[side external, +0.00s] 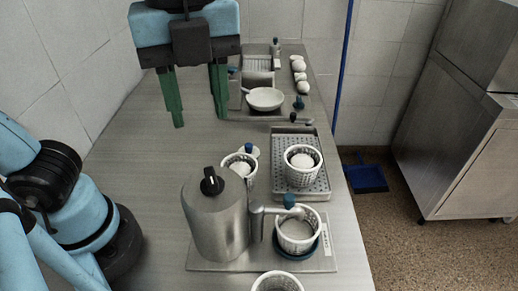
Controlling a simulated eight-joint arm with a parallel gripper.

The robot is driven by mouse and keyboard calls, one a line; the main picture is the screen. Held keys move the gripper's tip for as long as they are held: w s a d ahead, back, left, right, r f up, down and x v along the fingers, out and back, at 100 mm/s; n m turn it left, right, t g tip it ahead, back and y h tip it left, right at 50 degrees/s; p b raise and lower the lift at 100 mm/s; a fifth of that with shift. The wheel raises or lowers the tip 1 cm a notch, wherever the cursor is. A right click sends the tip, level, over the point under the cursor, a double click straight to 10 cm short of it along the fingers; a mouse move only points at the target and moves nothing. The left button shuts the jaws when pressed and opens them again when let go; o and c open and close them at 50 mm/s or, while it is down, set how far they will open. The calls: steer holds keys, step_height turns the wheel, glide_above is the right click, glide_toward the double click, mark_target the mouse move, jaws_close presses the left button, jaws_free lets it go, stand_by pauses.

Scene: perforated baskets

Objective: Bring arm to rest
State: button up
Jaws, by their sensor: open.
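My gripper (199,123) hangs over the left side of the steel counter (130,140), at the upper left of the side external view. Its two green fingers point down and stand wide apart. It is open and nothing is between the fingers. It is clear of the baskets and appears to be above the counter.
A steel pot (216,222) stands at the front. A white perforated basket (303,178) sits on a drain tray (313,141); others stand at a blue ring (281,252), beside the pot and at the front edge. A white bowl (265,104) is further back. The counter's left is clear.

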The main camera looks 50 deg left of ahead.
steer(key=shift+r, duration=0.45)
steer(key=w+a+f+n+t, duration=0.3)
steer(key=w+a+f+n, duration=0.2)
steer(key=n, duration=0.6)
steer(key=w+a+f+n+t, duration=0.4)
steer(key=a+f+n, duration=0.5)
steer(key=n, duration=0.3)
steer(key=shift+w+a+f, duration=0.25)
steer(key=shift+w+f, duration=0.4)
steer(key=shift+f, duration=0.15)
